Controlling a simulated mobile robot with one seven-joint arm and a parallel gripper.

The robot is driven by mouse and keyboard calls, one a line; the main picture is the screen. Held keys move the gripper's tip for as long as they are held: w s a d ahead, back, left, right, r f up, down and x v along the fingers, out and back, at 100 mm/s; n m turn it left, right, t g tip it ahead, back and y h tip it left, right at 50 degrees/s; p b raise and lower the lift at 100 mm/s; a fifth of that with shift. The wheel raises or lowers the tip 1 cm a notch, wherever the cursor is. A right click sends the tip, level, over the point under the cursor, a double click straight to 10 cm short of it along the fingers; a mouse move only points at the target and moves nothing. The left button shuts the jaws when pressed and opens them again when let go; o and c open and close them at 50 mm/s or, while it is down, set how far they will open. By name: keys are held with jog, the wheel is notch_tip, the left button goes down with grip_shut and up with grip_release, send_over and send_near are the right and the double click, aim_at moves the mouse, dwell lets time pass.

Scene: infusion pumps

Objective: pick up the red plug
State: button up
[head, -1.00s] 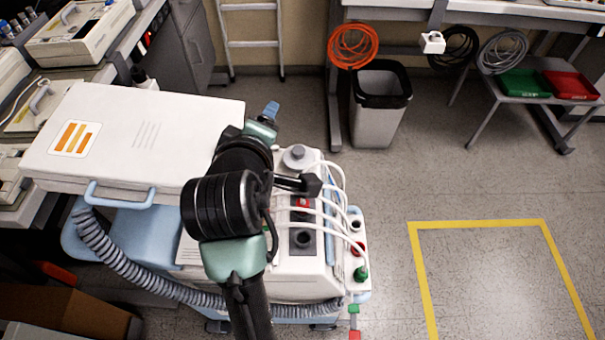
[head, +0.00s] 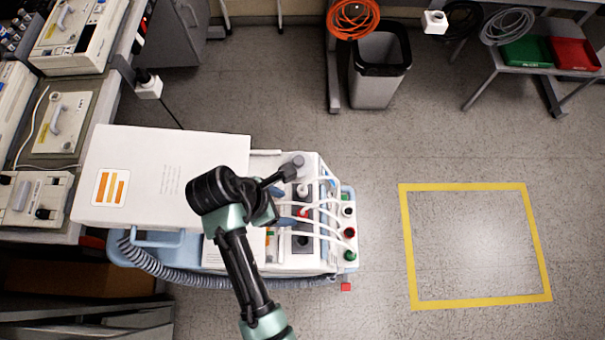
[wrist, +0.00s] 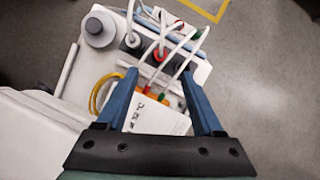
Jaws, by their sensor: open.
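The red plug (head: 303,212) sits in the dark panel on top of the white pump cart, with a white cable running from it. It also shows in the wrist view (wrist: 160,54), just beyond the fingertips. My gripper (wrist: 158,76) is open and empty, its two blue fingers spread on either side of the line to the plug. In the head view my gripper (head: 286,209) is over the cart at the left of the plug, and my arm hides part of it. I cannot tell its exact height above the plug.
White cables arch from the panel to the cart's right edge, where a red socket (head: 349,232) and a green one (head: 350,256) sit. A grey round knob (wrist: 99,30) stands beside the panel. A large white case (head: 140,175) lies at left. The floor inside the yellow outline (head: 405,250) is clear.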

aim_at(301, 212)
jog(key=x, duration=1.1)
jog(key=shift+s+d+f+b, duration=0.1)
jog(key=shift+d+f+b, duration=0.05)
jog(key=shift+f+b, duration=0.25)
grip_shut()
